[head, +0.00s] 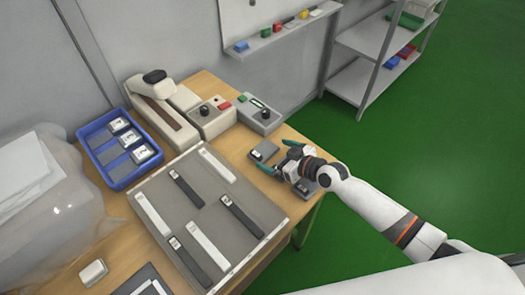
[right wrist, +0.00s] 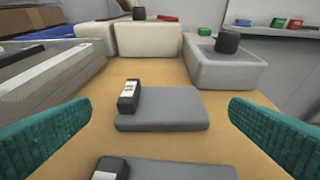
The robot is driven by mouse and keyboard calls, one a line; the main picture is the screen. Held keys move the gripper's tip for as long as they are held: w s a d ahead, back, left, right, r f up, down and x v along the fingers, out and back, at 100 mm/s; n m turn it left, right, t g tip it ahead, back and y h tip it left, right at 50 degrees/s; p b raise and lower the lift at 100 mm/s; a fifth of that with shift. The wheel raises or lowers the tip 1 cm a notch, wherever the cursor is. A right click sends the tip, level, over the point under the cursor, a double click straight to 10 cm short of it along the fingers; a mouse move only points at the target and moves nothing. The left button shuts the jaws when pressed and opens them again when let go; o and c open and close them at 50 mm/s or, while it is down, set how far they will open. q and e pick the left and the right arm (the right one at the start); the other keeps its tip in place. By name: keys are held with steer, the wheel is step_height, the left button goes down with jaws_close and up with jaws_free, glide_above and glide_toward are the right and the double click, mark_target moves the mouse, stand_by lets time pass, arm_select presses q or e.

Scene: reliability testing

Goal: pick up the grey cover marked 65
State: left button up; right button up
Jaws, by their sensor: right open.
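Two flat grey covers, each with a small dark block bearing a white label, lie on the wooden table near its right edge. The farther cover (head: 263,151) shows whole in the right wrist view (right wrist: 165,110), flat and centred between the fingers. The nearer cover (right wrist: 180,170) is cut off by the bottom of that view and partly hidden by my gripper in the head view. The label numbers are too small to read, so I cannot tell which is 65. My right gripper (head: 280,156) is open and empty, its teal fingers spread above the table. My left gripper is not in view.
A grey tray (head: 150,229) with black and white strips lies left of the covers. A blue bin (head: 122,182) holds several labelled grey pieces. Grey control boxes (head: 262,119) and a beige device (head: 160,112) stand at the back. The table's right edge is close.

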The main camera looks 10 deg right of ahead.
mark_target(258, 147)
steer(key=x, duration=0.3)
steer(key=shift+w+a, duration=0.15)
steer(key=shift+w, duration=0.25)
steer(key=c, duration=0.9)
steer(key=shift+r, duration=0.1)
